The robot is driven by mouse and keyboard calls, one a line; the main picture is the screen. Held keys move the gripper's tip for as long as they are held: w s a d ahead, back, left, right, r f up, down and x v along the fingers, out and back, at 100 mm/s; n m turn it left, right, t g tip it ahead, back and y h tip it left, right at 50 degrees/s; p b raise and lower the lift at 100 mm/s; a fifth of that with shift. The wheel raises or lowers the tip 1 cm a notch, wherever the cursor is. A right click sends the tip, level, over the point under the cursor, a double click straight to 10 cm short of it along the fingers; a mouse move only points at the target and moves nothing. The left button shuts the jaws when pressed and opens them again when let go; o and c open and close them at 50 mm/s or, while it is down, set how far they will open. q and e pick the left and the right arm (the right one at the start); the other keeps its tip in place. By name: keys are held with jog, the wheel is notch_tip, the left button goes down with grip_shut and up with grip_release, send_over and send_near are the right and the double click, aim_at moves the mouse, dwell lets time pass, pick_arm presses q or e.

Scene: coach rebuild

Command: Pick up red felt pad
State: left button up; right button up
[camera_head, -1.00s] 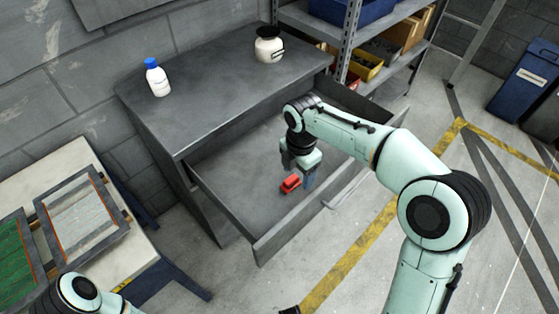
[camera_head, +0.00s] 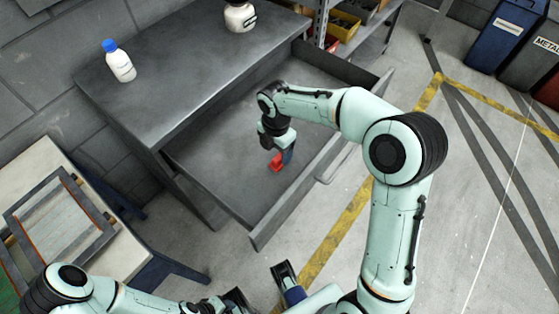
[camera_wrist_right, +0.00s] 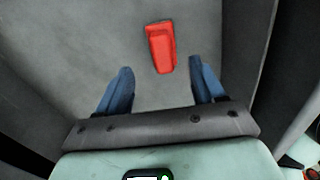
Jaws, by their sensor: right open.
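The red felt pad (camera_head: 275,163) is a small red block-like piece on the floor of the open grey drawer (camera_head: 225,185). In the right wrist view the pad (camera_wrist_right: 161,47) lies just beyond the fingertips, roughly centred between them. My right gripper (camera_head: 283,157) reaches down into the drawer above the pad and partly hides it in the head view. In the wrist view its two blue fingers (camera_wrist_right: 160,72) are apart with nothing between them. My left gripper (camera_head: 264,287) is at the bottom edge of the head view, partly cut off, and its opening is unclear.
The grey cabinet top (camera_head: 180,75) holds a white bottle with a blue cap (camera_head: 119,62) and a white jar (camera_head: 240,16). The drawer walls surround the pad. A table with a framed screen (camera_head: 60,225) stands at the left. Shelving is behind the drawer.

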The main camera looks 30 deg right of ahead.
aim_at(279, 156)
jog(key=f, duration=0.4)
jog(key=shift+s+d+f+b, duration=0.1)
jog(key=shift+d+f+b, duration=0.3)
jog(key=c, duration=1.1)
jog(key=shift+r, duration=0.1)
notch_tip(279, 156, up, 20)
jog(key=p, duration=0.3)
jog(key=shift+p, duration=0.4)
jog(key=shift+c, duration=0.2)
jog(key=shift+o, duration=0.5)
